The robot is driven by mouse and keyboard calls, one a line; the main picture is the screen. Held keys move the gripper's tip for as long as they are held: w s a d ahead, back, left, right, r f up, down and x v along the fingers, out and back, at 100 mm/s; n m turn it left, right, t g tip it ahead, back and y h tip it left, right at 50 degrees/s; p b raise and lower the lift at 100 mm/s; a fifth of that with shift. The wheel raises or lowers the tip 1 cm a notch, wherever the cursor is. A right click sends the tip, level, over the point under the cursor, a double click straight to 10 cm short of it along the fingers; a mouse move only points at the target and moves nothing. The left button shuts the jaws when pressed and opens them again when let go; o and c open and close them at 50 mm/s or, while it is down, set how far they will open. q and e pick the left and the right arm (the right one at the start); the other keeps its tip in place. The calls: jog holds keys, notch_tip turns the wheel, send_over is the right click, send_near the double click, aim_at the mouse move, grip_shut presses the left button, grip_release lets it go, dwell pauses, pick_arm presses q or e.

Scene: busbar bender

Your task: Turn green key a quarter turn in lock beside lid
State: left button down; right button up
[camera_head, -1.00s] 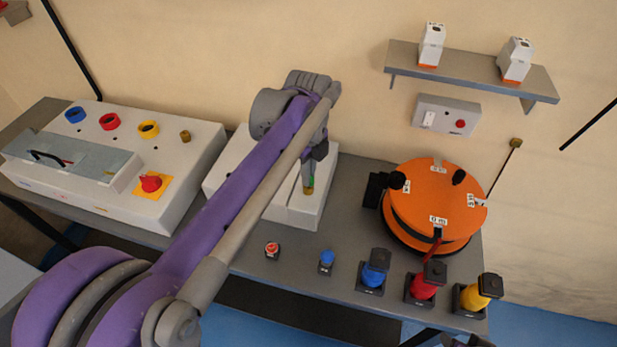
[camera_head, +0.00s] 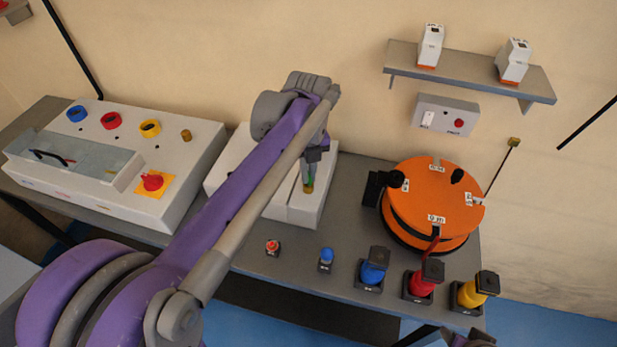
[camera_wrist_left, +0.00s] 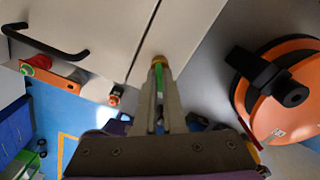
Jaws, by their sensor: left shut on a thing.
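My left gripper (camera_head: 310,178) reaches down over the white box (camera_head: 302,208) at the middle of the bench. It is shut on the green key (camera_wrist_left: 159,82), which shows as a green strip between the fingers in the wrist view. The brass lock (camera_wrist_left: 158,61) is right at the fingertips, on the narrow strip of the box beside the seam of the lid (camera_wrist_left: 110,25). The key's tip is at the lock; the fingers hide much of the key, and I cannot tell its exact angle.
An orange drum (camera_head: 432,190) with black knobs stands right of the box. A white control console (camera_head: 185,180) is on the left. Small buttons and blue, red (camera_head: 424,280) and yellow connectors line the bench's front edge. A shelf (camera_head: 470,72) hangs on the wall.

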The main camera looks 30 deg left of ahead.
pick_arm(q)
jog(key=m, duration=0.5)
jog(key=shift+m+p, duration=0.3)
jog(key=shift+m, duration=0.1)
jog(key=c, duration=0.9)
grip_release()
notch_tip(320, 180, up, 11)
jog(key=shift+f+p, duration=0.1)
jog(key=shift+p, duration=0.3)
jog(key=shift+s, duration=0.15)
